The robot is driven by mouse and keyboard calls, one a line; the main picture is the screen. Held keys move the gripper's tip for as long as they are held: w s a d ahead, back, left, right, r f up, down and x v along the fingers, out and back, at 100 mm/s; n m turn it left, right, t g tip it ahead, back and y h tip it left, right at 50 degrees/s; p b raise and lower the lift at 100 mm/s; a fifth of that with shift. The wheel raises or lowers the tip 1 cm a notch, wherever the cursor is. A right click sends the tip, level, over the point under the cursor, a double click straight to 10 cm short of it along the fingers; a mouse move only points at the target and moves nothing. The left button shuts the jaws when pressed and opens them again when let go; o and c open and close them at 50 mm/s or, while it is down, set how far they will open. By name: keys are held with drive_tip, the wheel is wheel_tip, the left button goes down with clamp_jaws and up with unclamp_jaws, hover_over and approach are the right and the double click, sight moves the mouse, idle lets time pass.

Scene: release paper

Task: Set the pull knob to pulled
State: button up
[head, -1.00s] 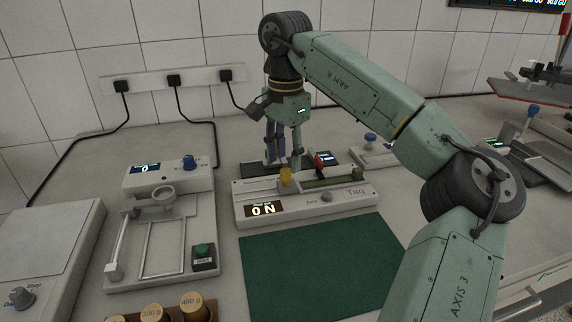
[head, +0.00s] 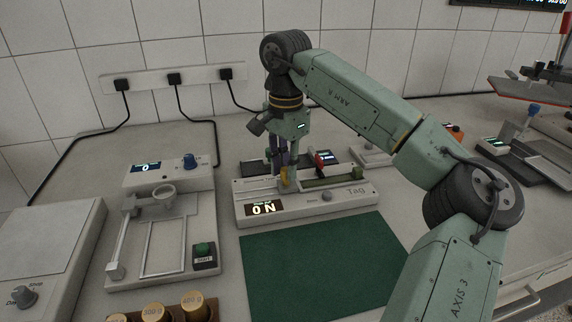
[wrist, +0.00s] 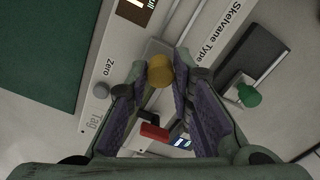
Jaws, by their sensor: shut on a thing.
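A yellow knob (head: 285,180) stands on the front left of a long white instrument (head: 300,204), above its lit display (head: 263,208). My gripper (head: 283,170) is down at this knob, with its fingers over the upper part of it. In the wrist view the knob (wrist: 160,71) sits between the purple-padded fingertips (wrist: 161,68), which are shut on it. The fingers partly hide the knob in the head view. I cannot tell how far the knob stands out of the instrument.
A red part (head: 323,159) sits on the instrument right of my gripper. A grey round "Zero" button (head: 327,196) is on its front. A green mat (head: 320,262) lies clear in front. Another white instrument (head: 115,262) stands at left, with weights (head: 154,312) near it.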

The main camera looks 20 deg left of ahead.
clamp_jaws()
drive_tip(key=s+a, duration=0.1)
drive_tip(key=a, duration=0.1)
drive_tip(key=s+a, duration=0.2)
drive_tip(key=a, duration=0.1)
drive_tip(key=s+a, duration=0.2)
drive_tip(key=shift+a+p, duration=0.2)
drive_tip(key=shift+p, duration=0.1)
drive_tip(key=shift+w, duration=0.1)
drive_tip(key=o, duration=0.7)
unclamp_jaws()
drive_tip(key=shift+d, duration=0.15)
drive_tip(key=shift+c, duration=0.2)
drive_tip(key=shift+r, duration=0.1)
